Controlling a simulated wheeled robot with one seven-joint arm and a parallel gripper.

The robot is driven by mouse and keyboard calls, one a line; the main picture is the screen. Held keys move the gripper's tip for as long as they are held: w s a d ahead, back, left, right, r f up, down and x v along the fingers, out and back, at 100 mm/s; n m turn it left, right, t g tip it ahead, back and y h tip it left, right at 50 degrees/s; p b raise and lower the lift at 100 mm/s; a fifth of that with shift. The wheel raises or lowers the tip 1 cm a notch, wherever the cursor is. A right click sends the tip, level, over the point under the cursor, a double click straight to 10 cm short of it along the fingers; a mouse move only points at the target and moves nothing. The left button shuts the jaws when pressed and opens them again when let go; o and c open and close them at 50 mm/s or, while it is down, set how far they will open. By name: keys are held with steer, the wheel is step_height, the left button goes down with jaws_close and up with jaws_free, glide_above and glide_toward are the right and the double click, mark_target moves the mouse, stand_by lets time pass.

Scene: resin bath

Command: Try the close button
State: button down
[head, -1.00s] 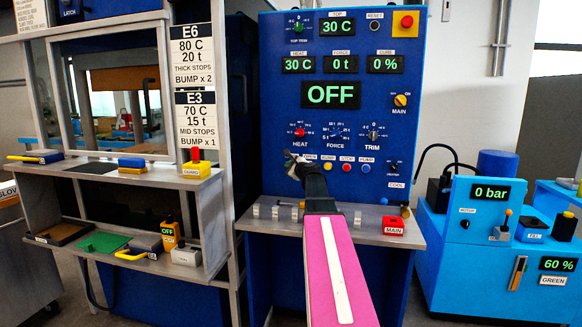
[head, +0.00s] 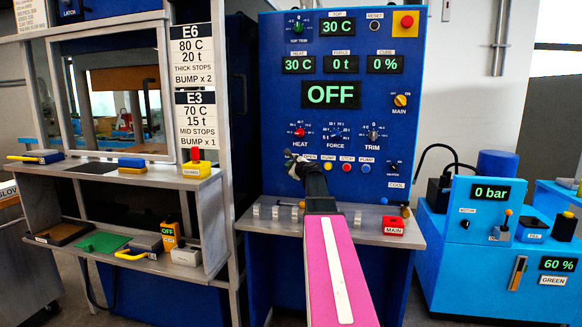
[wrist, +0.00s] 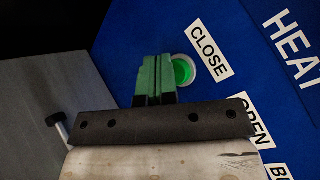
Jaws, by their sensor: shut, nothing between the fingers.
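The close button (wrist: 183,70) is a round green button in a pale ring, beside the CLOSE label (wrist: 209,50) in the wrist view. My gripper (wrist: 155,62) is shut and empty, its green fingers pointing at the blue panel. The fingertips overlap the button's left edge in that view; I cannot tell whether they touch it. In the head view my gripper (head: 290,155) is at the panel's lower left, and it and my arm hide the close button. The large panel display (head: 333,95) reads OFF.
In the head view, yellow, red and blue buttons (head: 347,168) sit right of my gripper. A grey ledge (head: 270,222) with a red MAIN block (head: 393,225) juts out below.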

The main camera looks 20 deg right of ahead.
steer(key=shift+w+d, duration=0.3)
steer(key=shift+w, duration=0.15)
stand_by(0.6)
stand_by(0.4)
steer(key=shift+s+a, duration=0.55)
steer(key=shift+s, duration=0.25)
steer(key=s+a, duration=0.1)
steer(key=s, duration=0.1)
steer(key=s+a, duration=0.1)
steer(key=s, duration=0.1)
steer(key=shift+a, duration=0.4)
steer(key=shift+s, duration=0.1)
stand_by(0.5)
